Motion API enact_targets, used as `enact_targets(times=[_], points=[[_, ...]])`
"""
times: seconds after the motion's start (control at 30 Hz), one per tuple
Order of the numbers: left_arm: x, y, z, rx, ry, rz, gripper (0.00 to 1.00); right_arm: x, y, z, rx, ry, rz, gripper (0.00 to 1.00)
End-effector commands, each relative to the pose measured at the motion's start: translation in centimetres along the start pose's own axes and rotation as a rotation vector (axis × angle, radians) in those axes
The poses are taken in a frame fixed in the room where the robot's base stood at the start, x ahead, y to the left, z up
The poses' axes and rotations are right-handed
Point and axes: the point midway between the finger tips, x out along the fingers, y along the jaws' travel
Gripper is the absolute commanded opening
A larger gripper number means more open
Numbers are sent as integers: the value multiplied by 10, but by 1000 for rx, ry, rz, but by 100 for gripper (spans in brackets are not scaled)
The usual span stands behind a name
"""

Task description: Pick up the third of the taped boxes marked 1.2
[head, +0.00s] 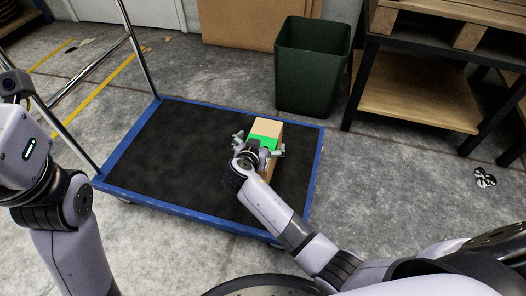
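One tan box with a bright green band of tape (265,128) lies on the black deck of a blue-edged platform cart (160,150). Its long side runs away from me. No marking can be read on it. The left finger looks a little apart from the box. The gripper and wrist hide part of the box's near end. My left arm shows at the left edge, but its gripper is out of view. No other taped box shows.
A dark green bin (312,68) stands just behind the cart. A black-framed shelf (420,95) with wooden pallets is at the right. The cart's metal handle (138,55) rises at its left end. The left part of the deck is clear.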

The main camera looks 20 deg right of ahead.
Motion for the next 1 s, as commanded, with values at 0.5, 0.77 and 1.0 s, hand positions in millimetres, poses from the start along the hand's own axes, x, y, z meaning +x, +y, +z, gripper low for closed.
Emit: enact_targets(times=[0.5,0.77,1.0], points=[[0,0,0,-1,-1,0,40,1,1,0,-1,0,1,65],[-1,0,0,-1,-1,0,40,1,1,1,-3,-1,1,48],[-1,0,0,-1,-1,0,40,1,1,1,-4,-1,1,32]])
